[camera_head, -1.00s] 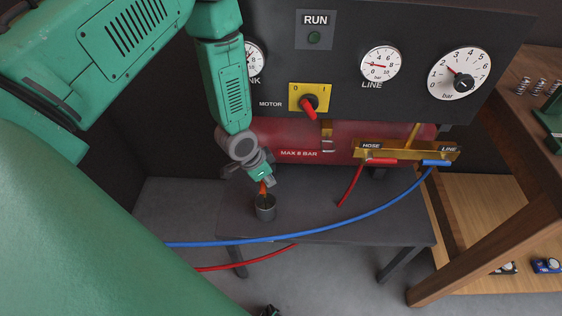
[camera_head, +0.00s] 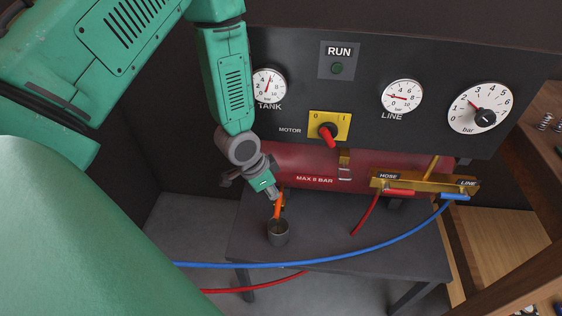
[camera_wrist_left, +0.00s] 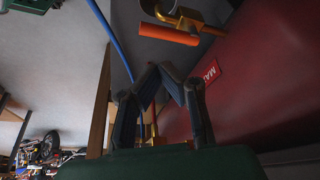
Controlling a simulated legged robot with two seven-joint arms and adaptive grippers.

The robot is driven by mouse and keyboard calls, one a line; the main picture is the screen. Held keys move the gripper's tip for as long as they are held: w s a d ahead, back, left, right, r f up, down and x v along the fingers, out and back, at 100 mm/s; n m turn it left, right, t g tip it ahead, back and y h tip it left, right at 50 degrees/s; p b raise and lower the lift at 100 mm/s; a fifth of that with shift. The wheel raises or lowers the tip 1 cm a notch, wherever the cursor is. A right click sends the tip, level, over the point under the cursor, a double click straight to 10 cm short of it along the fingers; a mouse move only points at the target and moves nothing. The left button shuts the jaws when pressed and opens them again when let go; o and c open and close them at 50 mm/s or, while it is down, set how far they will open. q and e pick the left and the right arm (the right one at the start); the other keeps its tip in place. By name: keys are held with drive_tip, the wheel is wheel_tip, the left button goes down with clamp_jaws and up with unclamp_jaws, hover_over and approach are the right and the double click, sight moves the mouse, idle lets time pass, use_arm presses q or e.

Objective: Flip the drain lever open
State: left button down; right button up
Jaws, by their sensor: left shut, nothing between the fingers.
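The orange drain lever (camera_head: 278,208) hangs below the red tank (camera_head: 300,174), above a dark grey cup (camera_head: 278,233). In the left wrist view the lever (camera_wrist_left: 168,34) lies across the top beside a brass valve body (camera_wrist_left: 188,18). My left gripper (camera_head: 273,195) is just above and left of the lever in the head view, partly covering the valve area. Its fingers (camera_wrist_left: 160,72) are shut and empty in the wrist view, with a visible gap to the lever there. Contact cannot be told from the head view. My right gripper is not in view.
A black panel (camera_head: 370,131) with gauges and a red motor switch (camera_head: 327,135) stands above the tank. A blue hose (camera_head: 350,252) crosses in front of the low dark table (camera_head: 330,235). A brass manifold (camera_head: 425,182) carries red and blue handles at right.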

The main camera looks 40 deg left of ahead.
use_arm(q)
drive_tip(key=shift+v, duration=2.25)
drive_tip(key=shift+w+d, duration=0.1)
drive_tip(key=shift+d, duration=0.05)
